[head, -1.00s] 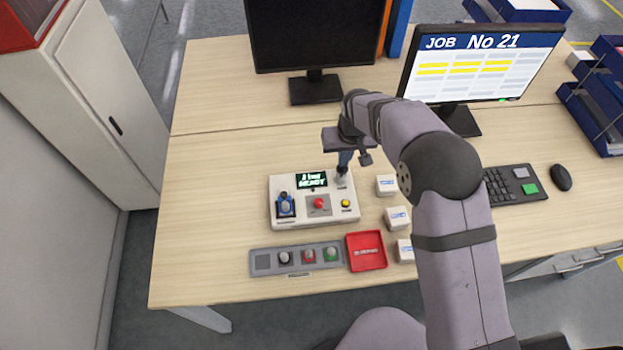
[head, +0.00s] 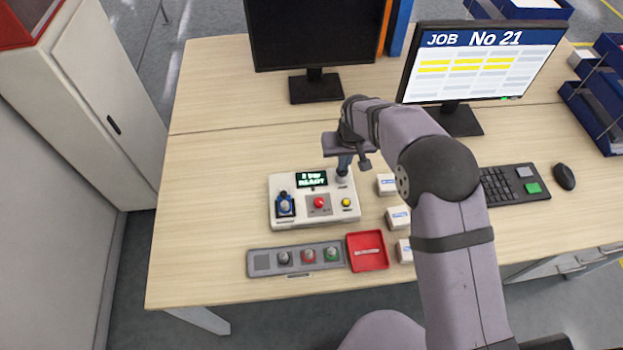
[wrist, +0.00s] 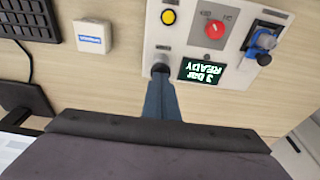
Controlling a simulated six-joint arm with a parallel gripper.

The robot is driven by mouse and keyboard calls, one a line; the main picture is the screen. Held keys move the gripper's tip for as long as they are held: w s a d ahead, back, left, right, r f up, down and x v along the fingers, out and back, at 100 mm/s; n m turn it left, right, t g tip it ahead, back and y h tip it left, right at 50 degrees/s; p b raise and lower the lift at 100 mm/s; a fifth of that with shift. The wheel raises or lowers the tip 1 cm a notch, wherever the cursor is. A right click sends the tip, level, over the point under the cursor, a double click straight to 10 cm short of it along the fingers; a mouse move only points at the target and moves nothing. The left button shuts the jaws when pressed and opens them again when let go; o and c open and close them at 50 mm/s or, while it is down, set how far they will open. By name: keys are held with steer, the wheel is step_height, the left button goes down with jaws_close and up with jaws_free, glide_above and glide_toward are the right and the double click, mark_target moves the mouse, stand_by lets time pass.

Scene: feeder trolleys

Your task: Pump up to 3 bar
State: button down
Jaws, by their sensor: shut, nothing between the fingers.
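A white control box (head: 292,217) stands on the desk, also seen upside down in the wrist view (wrist: 199,55). Its dark display (wrist: 202,72) with green letters appears to read "3 bar READY". The box carries a red knob (head: 319,203), a yellow button (head: 346,203) and a blue fixture (head: 285,206) with a grey part in it. My gripper (head: 344,172) is shut and empty, pointing down at the box's back right corner. In the wrist view its fingertips (wrist: 161,76) are at a round grey button (wrist: 160,68) beside the display. They hide part of it; contact is unclear.
In front of the box lie a grey tray (head: 262,263) with several knobs and a red tray (head: 368,264). Several small white boxes (head: 398,217) stand to the right. A keyboard (head: 500,187) and monitors stand farther off. The desk left of the box is clear.

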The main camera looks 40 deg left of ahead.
steer(key=shift+r+p, duration=0.85)
steer(key=shift+r, duration=0.5)
steer(key=shift+d, duration=0.1)
steer(key=d+r+m+h, duration=0.15)
steer(key=d+r, duration=0.25)
steer(key=d, duration=0.9)
steer(key=d+r+m, duration=0.3)
steer(key=d+r, duration=0.2)
steer(key=d, duration=0.9)
steer(key=s+d+m+g, duration=0.1)
steer(key=s+d+m, duration=0.3)
steer(key=s+d, duration=1.1)
steer(key=shift+s+d+r+g, duration=0.3)
steer(key=shift+s+r, duration=0.1)
steer(key=shift+s, duration=0.1)
steer(key=shift+m, duration=0.25)
